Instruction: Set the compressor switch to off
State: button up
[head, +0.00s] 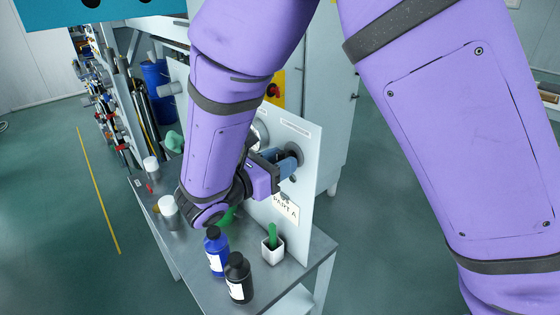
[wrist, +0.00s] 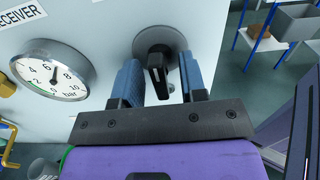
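The compressor switch appears to be a black rotary handle (wrist: 156,72) on a round grey base on the white panel (wrist: 100,25). I cannot read a label for it. In the wrist view the handle points roughly up and down, slightly tilted. My gripper (wrist: 160,82) is open, with one blue finger on each side of the handle and visible gaps between. In the head view my gripper (head: 281,163) is at the right part of the panel (head: 309,190), and the switch is mostly hidden behind the fingers.
A pressure gauge (wrist: 54,72) and a yellow handle (wrist: 9,147) are left of the switch. Below the panel, a blue bottle (head: 216,252), a black bottle (head: 238,279) and a white cup (head: 273,252) stand on the grey table (head: 312,262). A cabinet (head: 340,120) stands behind.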

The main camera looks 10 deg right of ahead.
jog(key=v, duration=1)
jog(key=shift+s+a, duration=0.25)
jog(key=shift+a, duration=0.1)
